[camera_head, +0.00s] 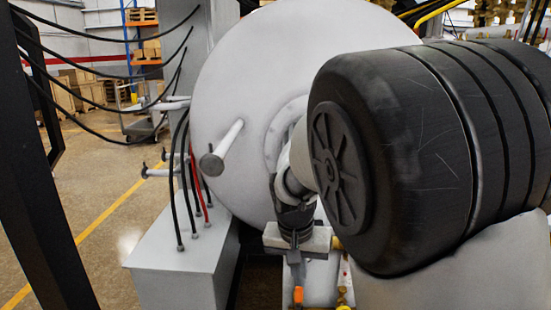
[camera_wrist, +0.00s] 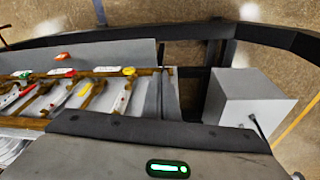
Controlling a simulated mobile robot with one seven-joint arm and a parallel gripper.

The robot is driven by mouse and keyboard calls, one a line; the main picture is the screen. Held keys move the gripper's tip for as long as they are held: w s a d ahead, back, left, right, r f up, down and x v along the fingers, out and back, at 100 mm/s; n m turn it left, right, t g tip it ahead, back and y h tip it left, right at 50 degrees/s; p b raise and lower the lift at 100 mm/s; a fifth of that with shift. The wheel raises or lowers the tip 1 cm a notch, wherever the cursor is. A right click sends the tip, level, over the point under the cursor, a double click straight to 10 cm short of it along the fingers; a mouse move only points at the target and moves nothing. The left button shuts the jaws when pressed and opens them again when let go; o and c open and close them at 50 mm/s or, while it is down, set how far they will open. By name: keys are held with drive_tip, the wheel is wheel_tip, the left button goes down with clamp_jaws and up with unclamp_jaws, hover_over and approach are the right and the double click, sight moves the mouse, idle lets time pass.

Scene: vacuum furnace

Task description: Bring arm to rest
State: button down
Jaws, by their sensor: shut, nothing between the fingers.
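My gripper (camera_head: 296,270) shows in the camera_head view below the centre, pointing down. Its two fingers are together, and I see nothing held between them. It hangs in front of the large pale round furnace end (camera_head: 240,80), near a strip with small coloured valve handles. I cannot tell from this view how far it is above them. In the camera_wrist view the fingers are not visible. That view looks down on brown pipes (camera_wrist: 150,71) with red, yellow and green handles.
A grey cabinet (camera_head: 175,255) with black and red cables stands left of my gripper; a grey box (camera_wrist: 245,100) shows in the wrist view. A pale rod (camera_head: 222,148) juts from the furnace end. Dark frame posts (camera_head: 40,180) stand far left. Open floor (camera_head: 110,180) lies between.

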drive_tip(key=s+d+r+n+t, duration=0.1)
drive_tip(key=s+d+r, duration=0.1)
drive_tip(key=s+r, duration=0.2)
drive_tip(key=s+d+r+n+t, duration=0.1)
drive_tip(key=s+d+r, duration=0.2)
drive_tip(key=s, duration=0.6)
drive_tip(key=s+d+r+t+y, duration=0.1)
drive_tip(key=s+d+r, duration=0.2)
drive_tip(key=s+r, duration=0.3)
drive_tip(key=shift+s+d+n+p, duration=0.3)
drive_tip(key=shift+s+n, duration=0.1)
drive_tip(key=shift+s, duration=0.1)
drive_tip(key=shift+r, duration=0.1)
